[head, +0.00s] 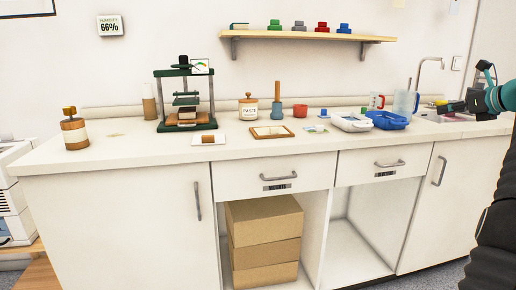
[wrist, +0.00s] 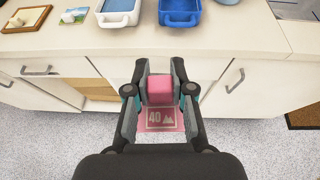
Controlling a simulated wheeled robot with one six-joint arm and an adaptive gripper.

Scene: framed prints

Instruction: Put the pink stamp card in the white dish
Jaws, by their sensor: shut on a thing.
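My gripper (wrist: 160,78) is shut on the pink block of the pink stamp card (wrist: 160,120). The card's face, marked "40" with a mountain shape, shows below the fingers in the wrist view, held in front of the counter's edge over the floor. In the head view my gripper (head: 448,106) is at the far right, near the sink. The white dish (head: 351,122) stands on the counter to the gripper's left. It also shows at the top of the wrist view (wrist: 103,21), ahead and left of the gripper, apart from the card.
A blue dish (head: 388,120) stands right beside the white dish, on the gripper's side. A clear jug (head: 405,103) and a red-handled cup (head: 377,101) stand behind. A wooden frame (head: 271,132) and a small picture card (head: 316,129) lie to the left.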

